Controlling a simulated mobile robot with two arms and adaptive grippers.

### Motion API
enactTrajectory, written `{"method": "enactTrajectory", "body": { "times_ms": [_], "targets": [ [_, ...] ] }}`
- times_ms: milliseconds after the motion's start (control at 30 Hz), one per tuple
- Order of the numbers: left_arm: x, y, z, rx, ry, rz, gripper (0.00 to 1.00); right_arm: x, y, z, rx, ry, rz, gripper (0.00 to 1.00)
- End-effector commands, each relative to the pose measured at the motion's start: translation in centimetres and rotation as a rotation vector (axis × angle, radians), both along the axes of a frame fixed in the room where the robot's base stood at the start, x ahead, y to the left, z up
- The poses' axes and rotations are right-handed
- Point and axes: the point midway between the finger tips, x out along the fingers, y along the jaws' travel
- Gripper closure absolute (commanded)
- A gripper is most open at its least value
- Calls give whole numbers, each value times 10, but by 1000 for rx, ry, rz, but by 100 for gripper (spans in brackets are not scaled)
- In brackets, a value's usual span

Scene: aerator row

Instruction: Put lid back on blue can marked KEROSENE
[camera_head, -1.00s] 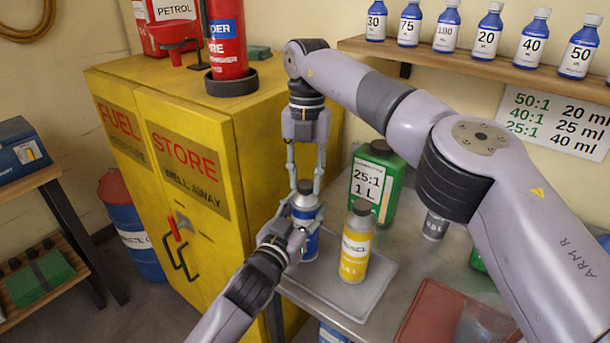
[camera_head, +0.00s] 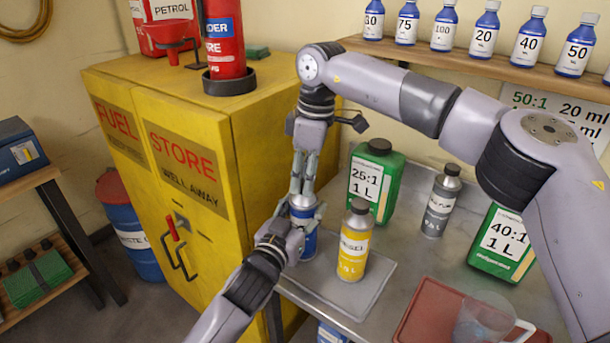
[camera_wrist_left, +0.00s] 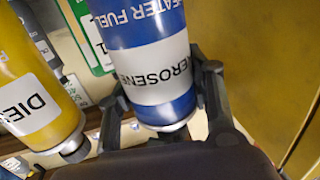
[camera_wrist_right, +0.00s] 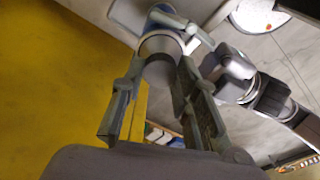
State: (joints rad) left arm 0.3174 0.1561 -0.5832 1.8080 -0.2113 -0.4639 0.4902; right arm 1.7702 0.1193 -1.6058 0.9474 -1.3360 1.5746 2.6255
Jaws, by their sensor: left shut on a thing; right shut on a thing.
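The blue can with a white band (camera_head: 307,247) stands upright at the left of the grey mat. In the left wrist view its label reads KEROSENE (camera_wrist_left: 160,67). My left gripper (camera_head: 297,236) is shut around the can's body. My right gripper (camera_head: 303,196) points down from above and is shut at the can's top. In the right wrist view its fingertips close on a round grey lid (camera_wrist_right: 160,60) over the can. The fingers hide most of the lid in the head view, so I cannot tell whether it is fully seated.
A yellow diesel can (camera_head: 353,247) stands close right of the blue can on the grey mat (camera_head: 365,298). Green jugs (camera_head: 373,178) and a grey can (camera_head: 440,205) stand behind and right. The yellow fuel cabinet (camera_head: 210,240) is close on the left. A red tray (camera_head: 425,318) lies front right.

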Motion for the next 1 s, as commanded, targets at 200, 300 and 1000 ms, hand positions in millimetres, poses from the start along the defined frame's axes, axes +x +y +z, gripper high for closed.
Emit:
{"method": "enactTrajectory", "body": {
  "times_ms": [200,300,1000],
  "targets": [
    [-1,-1,-1,0,3,-2,100,1,0,1,0,-3,8,67],
    [-1,-1,-1,0,3,-1,100,1,0,1,1,-2,9,61],
    [0,0,-1,0,3,0,100,1,0,28,-1,-3,12,52]
  ]
}}
